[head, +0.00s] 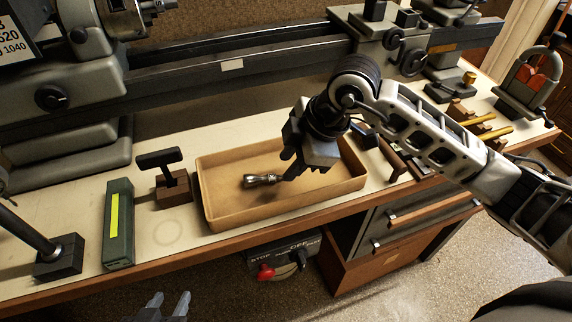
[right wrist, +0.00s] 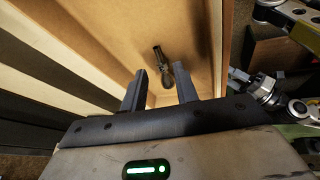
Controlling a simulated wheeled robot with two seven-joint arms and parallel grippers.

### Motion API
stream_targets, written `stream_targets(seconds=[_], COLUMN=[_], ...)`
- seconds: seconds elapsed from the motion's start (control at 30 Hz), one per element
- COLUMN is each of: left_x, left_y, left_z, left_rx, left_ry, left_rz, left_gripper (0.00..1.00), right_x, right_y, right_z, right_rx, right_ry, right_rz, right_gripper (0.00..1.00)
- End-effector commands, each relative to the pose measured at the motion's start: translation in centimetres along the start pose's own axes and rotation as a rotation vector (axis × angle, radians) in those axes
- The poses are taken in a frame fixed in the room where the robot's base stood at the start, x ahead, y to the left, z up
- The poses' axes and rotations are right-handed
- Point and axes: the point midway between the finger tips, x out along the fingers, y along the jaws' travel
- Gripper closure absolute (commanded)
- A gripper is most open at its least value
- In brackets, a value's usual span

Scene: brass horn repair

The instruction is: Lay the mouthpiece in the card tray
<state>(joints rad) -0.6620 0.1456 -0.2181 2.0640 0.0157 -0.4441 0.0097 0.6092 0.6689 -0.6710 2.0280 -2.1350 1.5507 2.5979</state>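The silver mouthpiece (head: 262,180) lies on its side on the floor of the tan card tray (head: 212,212). In the right wrist view the mouthpiece (right wrist: 161,66) lies beyond my fingertips, on the bare floor of the tray (right wrist: 205,20). My right gripper (head: 287,174) is over the tray, just right of the mouthpiece. Its two fingers (right wrist: 163,82) stand apart with nothing held between them. My left gripper (head: 172,303) shows at the bottom edge of the head view, in front of the bench, with its fingers apart and empty.
A dark green box with a yellow strip (head: 118,220) and a brown block with a dark T-handle (head: 172,188) stand left of the tray. The lathe bed (head: 230,70) runs behind. Several small tools and brass rods (head: 480,118) lie to the right.

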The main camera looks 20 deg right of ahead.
Motion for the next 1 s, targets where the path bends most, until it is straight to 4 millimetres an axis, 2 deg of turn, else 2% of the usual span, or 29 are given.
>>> stream_targets(seconds=[0.03,0.2,0.4,0.6,1.0], left_x=[0.0,-0.1,0.0,0.0,0.0], left_y=[-0.1,-0.1,-0.2,-0.2,-0.1], left_z=[0.0,0.1,0.5,0.6,0.5], left_rx=[0.003,0.006,0.008,0.008,0.007], left_ry=[-0.001,-0.003,-0.012,-0.014,-0.011], left_rz=[0.000,0.000,-0.001,-0.001,-0.001], left_gripper=[0.61,0.61,0.61,0.61,0.61], right_x=[-1.3,-5.0,-8.2,-9.3,-9.3], right_y=[0.1,0.1,0.1,0.0,0.0], right_z=[0.0,0.0,0.0,0.0,0.0], right_rx=[-0.001,-0.001,0.000,0.000,0.000], right_ry=[0.001,0.000,0.000,0.000,0.000], right_rz=[0.005,0.005,0.003,0.000,-0.001], right_gripper=[0.70,0.70,0.70,0.70,0.70])
